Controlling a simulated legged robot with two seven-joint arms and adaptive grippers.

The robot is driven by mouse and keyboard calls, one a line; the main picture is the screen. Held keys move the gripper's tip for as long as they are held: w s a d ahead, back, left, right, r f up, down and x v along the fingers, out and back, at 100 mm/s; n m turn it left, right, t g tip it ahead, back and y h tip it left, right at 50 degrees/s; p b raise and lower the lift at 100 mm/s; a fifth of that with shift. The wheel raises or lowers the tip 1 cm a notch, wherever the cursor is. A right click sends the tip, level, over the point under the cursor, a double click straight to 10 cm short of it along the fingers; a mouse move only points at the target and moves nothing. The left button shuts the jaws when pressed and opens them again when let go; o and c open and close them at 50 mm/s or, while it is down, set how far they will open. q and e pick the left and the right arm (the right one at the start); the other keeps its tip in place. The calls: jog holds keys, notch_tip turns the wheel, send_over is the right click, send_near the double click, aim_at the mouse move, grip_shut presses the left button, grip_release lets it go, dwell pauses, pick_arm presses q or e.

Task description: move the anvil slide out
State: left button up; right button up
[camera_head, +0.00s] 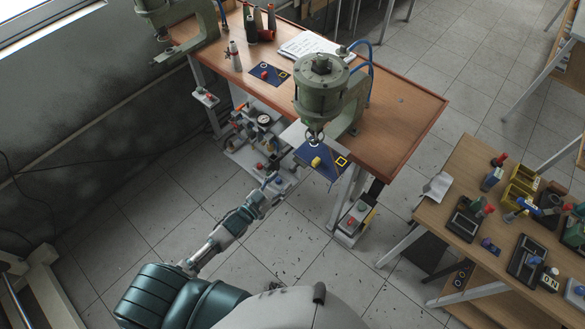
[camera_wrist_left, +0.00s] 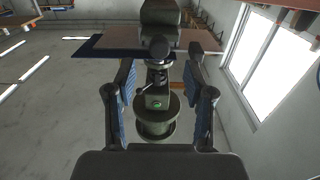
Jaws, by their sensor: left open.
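A green press (camera_head: 322,88) stands at the front of the wooden bench. The plate sticks out past the bench's front edge. My left gripper (camera_head: 276,182) is in front of the bench, left of and a little below the plate, apart from it in the picture. In the left wrist view the gripper (camera_wrist_left: 160,88) is open, with blue pads and the press (camera_wrist_left: 158,122) behind the gap. My right gripper is not in view.
Valves and a gauge (camera_head: 264,120) sit low beside the bench (camera_head: 400,120). A side table (camera_head: 455,215) with boxes and tools is at the right.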

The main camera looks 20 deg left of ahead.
aim_at(291, 171)
pick_arm(q)
jog(key=x, duration=0.7)
jog(key=shift+c, duration=0.2)
jog(key=shift+a, duration=0.1)
grip_shut()
